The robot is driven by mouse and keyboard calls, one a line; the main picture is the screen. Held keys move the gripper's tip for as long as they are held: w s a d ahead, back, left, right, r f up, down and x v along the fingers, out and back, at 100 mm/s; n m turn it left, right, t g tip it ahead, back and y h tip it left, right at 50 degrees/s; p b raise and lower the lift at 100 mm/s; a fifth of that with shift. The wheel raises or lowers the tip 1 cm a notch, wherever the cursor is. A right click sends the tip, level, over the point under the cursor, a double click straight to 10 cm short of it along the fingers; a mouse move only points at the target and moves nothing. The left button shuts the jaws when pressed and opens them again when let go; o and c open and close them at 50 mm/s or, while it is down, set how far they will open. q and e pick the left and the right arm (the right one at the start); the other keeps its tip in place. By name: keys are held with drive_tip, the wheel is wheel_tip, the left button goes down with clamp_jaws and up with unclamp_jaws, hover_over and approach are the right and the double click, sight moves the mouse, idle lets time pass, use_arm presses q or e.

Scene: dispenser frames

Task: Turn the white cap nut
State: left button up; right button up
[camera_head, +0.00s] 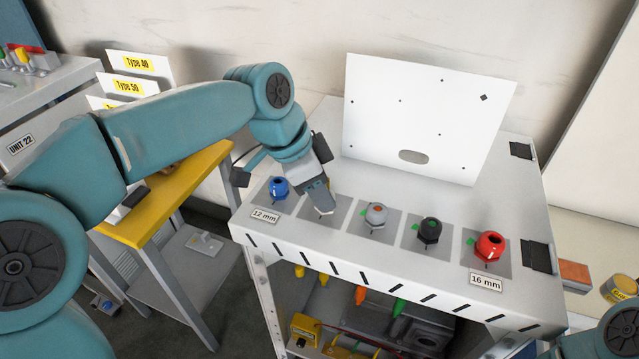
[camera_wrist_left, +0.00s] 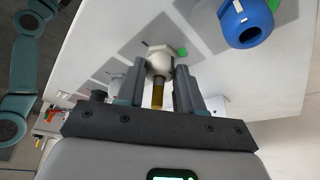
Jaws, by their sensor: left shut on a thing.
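The white cap nut (camera_wrist_left: 159,62) shows in the left wrist view on a grey square plate, with a green mark beside it and a brass-coloured stem toward me. My left gripper (camera_head: 322,197) reaches down from above onto the second place from the left on the white bench top. In the left wrist view its two fingers stand on either side of the nut, shut on it. My right gripper is not in view.
A blue nut (camera_head: 279,188) stands close left of the gripper. Grey (camera_head: 376,214), black (camera_head: 429,231) and red (camera_head: 490,246) nuts stand in a row to the right. A white upright panel (camera_head: 425,120) is behind; the bench between is clear.

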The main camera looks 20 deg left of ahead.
use_arm(q)
drive_tip(key=shift+w+m+g+h+p, duration=0.15)
drive_tip(key=shift+m+g+p, duration=0.3)
drive_tip(key=shift+m, duration=0.7)
drive_tip(key=shift+w+m+g+h+p, duration=0.15)
drive_tip(key=shift+m+g+p, duration=0.25)
drive_tip(key=shift+m, duration=0.75)
drive_tip(key=shift+s, duration=0.1)
drive_tip(key=o, duration=0.7)
drive_tip(key=shift+f, duration=0.1)
drive_tip(key=o, duration=0.3)
drive_tip(key=shift+d, duration=0.1)
drive_tip(key=shift+o, duration=0.2)
drive_tip(key=shift+d, duration=0.1)
drive_tip(key=shift+a+r, duration=0.25)
drive_tip(key=shift+a, duration=0.05)
drive_tip(key=p+v, duration=0.1)
drive_tip(key=v, duration=1.4)
drive_tip(key=shift+r+p, duration=0.35)
drive_tip(key=shift+r, duration=0.05)
